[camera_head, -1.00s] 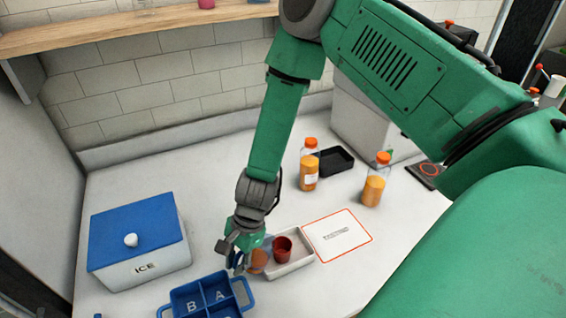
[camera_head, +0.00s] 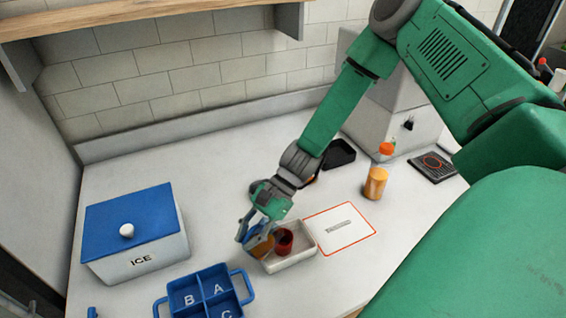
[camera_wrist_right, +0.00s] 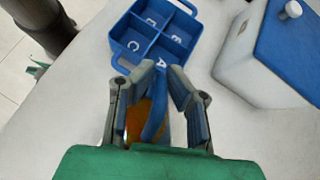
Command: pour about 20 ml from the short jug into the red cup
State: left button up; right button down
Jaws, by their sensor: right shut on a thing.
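My right gripper (camera_head: 252,230) is shut on the blue handle of the short jug (camera_head: 262,247), which holds orange liquid. The jug is just left of the red cup (camera_head: 285,243) and looks tilted toward it; I cannot tell whether they touch. The cup stands in a shallow white tray (camera_head: 304,255). In the right wrist view the gripper (camera_wrist_right: 163,80) grips the blue handle (camera_wrist_right: 155,118), with the orange jug (camera_wrist_right: 137,120) partly hidden behind the fingers. No stream of liquid can be made out. My left gripper is not in view.
A blue divided tray (camera_head: 243,291) lies close in front, left of the white tray. An ice box (camera_head: 150,255) with a blue lid stands at left. A red-edged mat (camera_head: 362,231) lies at right, and an orange bottle (camera_head: 376,183) stands behind it.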

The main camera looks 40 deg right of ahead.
jog(key=shift+y+b, duration=0.3)
jog(key=shift+b, duration=0.05)
jog(key=shift+d, duration=0.2)
jog(key=shift+d, duration=0.2)
jog(key=shift+y+b, duration=0.5)
jog(key=shift+b, duration=0.3)
jog(key=shift+d+y+b, duration=0.3)
jog(key=shift+b, duration=0.15)
jog(key=shift+r, duration=0.1)
jog(key=shift+a, duration=0.25)
jog(key=shift+d+r+y+b, duration=0.3)
jog(key=shift+y+b, duration=0.2)
jog(key=shift+y, duration=0.1)
dwell(1.2)
